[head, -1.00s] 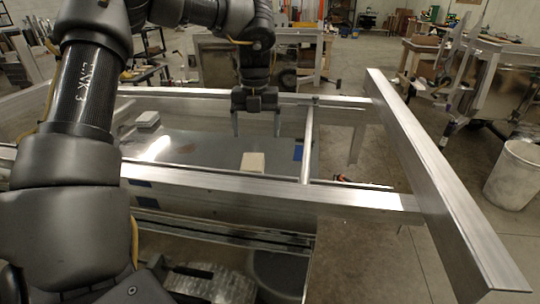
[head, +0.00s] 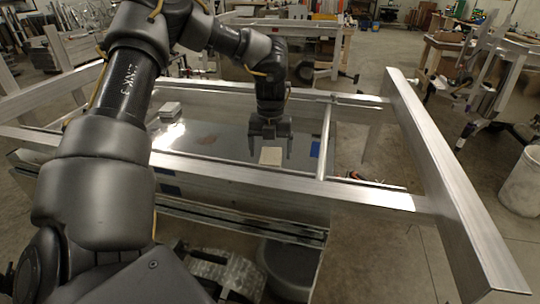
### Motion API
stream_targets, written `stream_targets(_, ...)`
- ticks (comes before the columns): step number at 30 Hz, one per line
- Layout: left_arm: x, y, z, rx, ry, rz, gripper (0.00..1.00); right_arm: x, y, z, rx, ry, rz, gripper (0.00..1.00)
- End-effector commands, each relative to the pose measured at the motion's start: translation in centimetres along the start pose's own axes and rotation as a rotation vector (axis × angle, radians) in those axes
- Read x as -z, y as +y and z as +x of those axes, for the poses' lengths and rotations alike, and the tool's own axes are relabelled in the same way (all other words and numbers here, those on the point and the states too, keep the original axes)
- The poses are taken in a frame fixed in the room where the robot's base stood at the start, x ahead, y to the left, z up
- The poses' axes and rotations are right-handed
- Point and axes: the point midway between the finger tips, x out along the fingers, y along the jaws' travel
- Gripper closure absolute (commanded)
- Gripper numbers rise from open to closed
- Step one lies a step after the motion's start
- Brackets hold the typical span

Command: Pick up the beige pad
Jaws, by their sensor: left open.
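The beige pad (head: 271,156) lies on the dark, shiny metal surface (head: 215,145) inside the aluminium trailer frame. My left gripper (head: 268,152) points down just above and behind the pad, with its fingers spread apart and nothing between them. I cannot tell whether the fingers reach the height of the pad. My right gripper is not in view.
A blue patch (head: 315,149) is to the right of the beige pad. Aluminium rails (head: 300,187) and a crossbar (head: 325,140) border the area. A bin (head: 522,182) stands far right.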

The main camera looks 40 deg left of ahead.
Motion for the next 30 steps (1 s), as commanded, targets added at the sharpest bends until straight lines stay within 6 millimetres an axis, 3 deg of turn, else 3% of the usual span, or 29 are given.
stream_targets(1,0.1,0.1,0.5,-0.001,0.005,0.000,0.15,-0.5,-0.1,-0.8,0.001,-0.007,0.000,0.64)
stream_targets(6,0.0,0.1,2.0,0.000,0.000,-0.001,0.15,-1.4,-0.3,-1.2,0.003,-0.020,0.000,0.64)
stream_targets(13,0.0,0.1,2.2,0.000,-0.001,-0.001,0.15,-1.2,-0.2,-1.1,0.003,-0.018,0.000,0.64)
stream_targets(24,0.0,0.1,2.2,0.000,-0.001,-0.001,0.63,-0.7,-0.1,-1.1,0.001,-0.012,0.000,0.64)
stream_targets(30,-0.1,0.1,2.1,0.001,-0.001,-0.001,0.64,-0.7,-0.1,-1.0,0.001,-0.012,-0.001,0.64)
